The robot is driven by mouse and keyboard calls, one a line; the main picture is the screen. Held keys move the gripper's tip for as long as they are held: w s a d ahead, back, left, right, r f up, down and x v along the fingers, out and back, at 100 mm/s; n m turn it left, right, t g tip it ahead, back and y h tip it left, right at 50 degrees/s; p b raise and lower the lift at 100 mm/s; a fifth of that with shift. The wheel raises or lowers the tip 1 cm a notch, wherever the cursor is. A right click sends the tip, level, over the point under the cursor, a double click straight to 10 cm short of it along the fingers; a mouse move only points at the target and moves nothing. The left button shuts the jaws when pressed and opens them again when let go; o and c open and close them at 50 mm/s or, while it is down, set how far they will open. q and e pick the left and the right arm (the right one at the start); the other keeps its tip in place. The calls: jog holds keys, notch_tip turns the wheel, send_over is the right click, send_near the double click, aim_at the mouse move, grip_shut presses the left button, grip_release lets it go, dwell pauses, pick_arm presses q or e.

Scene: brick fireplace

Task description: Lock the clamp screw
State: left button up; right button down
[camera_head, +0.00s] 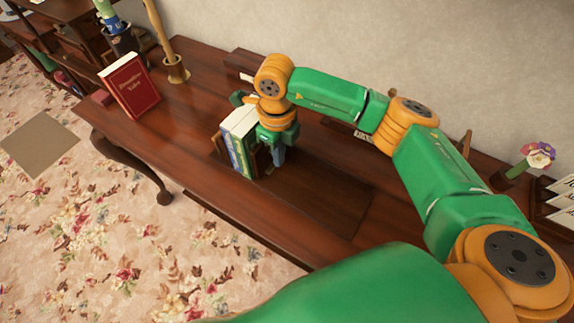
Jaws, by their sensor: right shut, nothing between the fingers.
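My right gripper (279,158) points down at the right side of a short row of upright books (240,142) on the wooden desk. Its fingers are shut with nothing between them. Dark wooden end pieces stand beside the books; the right one (263,162) is close to my fingers, and I cannot tell if they touch. I cannot make out a clamp screw; it may be hidden behind my gripper or wrist or be too small to see. My left gripper is not in view.
A red book (130,86) stands on the desk's left part near a wooden post in a brass-coloured base (176,72). Flowers (537,157) and white cards (560,192) are at the right. The desk (215,195) is clear in front of the books.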

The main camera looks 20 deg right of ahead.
jog(key=r+p, duration=0.2)
jog(key=shift+s+a+r, duration=0.2)
jog(key=shift+a+r, duration=0.1)
jog(key=shift+r, duration=0.1)
dwell(0.4)
jog(key=shift+w+d, duration=0.1)
jog(key=shift+d, duration=0.05)
jog(key=shift+w+d, duration=0.3)
jog(key=shift+d, duration=0.1)
jog(key=shift+f+b, duration=0.15)
jog(key=shift+b, duration=0.25)
notch_tip(320, 180, up, 7)
jog(key=p, duration=0.5)
dwell(0.3)
